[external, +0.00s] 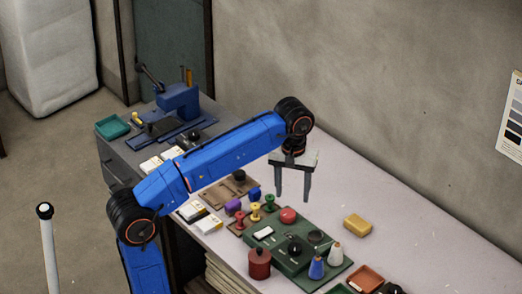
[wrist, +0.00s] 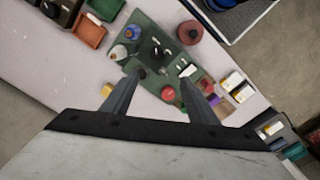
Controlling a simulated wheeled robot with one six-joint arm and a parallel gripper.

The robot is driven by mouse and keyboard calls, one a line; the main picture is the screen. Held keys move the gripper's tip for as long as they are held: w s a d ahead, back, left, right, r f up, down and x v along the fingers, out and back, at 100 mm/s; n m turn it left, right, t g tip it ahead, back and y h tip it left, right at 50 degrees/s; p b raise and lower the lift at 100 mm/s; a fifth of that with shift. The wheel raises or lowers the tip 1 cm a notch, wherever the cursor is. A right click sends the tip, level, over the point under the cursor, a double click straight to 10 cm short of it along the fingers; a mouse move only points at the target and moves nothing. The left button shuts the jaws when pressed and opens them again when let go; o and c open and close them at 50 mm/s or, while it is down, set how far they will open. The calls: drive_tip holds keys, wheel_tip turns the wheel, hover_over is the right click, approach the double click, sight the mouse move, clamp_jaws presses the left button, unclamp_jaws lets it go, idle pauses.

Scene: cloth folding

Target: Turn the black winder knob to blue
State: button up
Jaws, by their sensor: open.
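The black winder knob (external: 294,246) sits on a dark green board (external: 262,222) on the table. It also shows in the wrist view (wrist: 155,51) beyond my fingertips; which colour it points to is too small to tell. A blue cone (external: 316,268) and a white cone (external: 335,255) stand at the board's right side. My gripper (external: 292,199) is open and empty, pointing down in the air above the board, apart from the knob. In the wrist view my two fingers (wrist: 159,79) are spread apart.
A red ball (external: 288,215) and a dark red jar (external: 260,264) are near the knob. Coloured spools (external: 255,211) stand left of the board. A yellow block (external: 357,225) lies to the right, with a red-brown tray (external: 366,279) at the front. The table's far right is clear.

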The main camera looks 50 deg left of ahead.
sight(296, 249)
drive_tip(key=f, duration=0.7)
drive_tip(key=w+f, duration=0.1)
drive_tip(key=f, duration=0.7)
drive_tip(key=d+f, duration=0.1)
drive_tip(key=f, duration=0.6)
drive_tip(key=shift+w+f, duration=0.15)
drive_tip(key=shift+f, duration=0.25)
drive_tip(key=shift+c, duration=0.5)
drive_tip(key=c, duration=1)
